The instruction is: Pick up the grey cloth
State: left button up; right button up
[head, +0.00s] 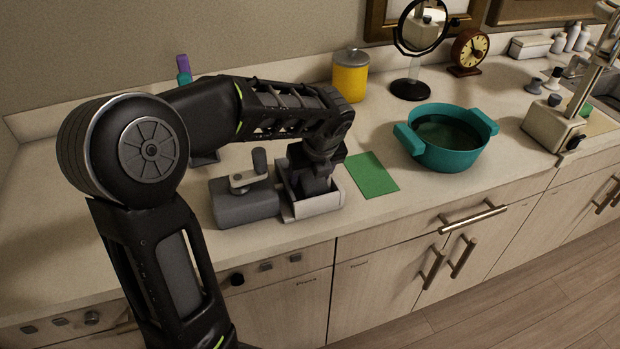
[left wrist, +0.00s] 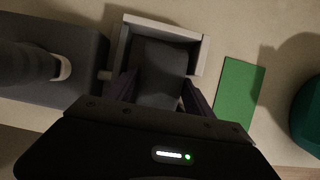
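The grey cloth (left wrist: 160,68) shows in the left wrist view as a dark grey piece inside a small white open-topped tray (left wrist: 190,42). In the head view the tray (head: 316,207) stands on the counter, and my gripper hides most of what is inside. My left gripper (head: 316,185) points down into the tray. In the left wrist view its two fingers (left wrist: 158,92) stand apart, one on each side of the grey cloth. I cannot tell whether they touch it. My right gripper is in neither view.
A grey box with a crank handle (head: 245,205) adjoins the tray's left side. A green sheet (head: 371,174) lies to its right, then a teal pot (head: 447,155). A yellow jar (head: 350,80), round mirror (head: 410,88) and clock (head: 468,50) stand behind.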

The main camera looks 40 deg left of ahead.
aim_at(310, 173)
pick_arm(q)
jog(key=c, duration=1.2)
notch_tip(310, 173, up, 10)
jog(key=shift+r, duration=0.2)
jog(key=shift+c, duration=0.2)
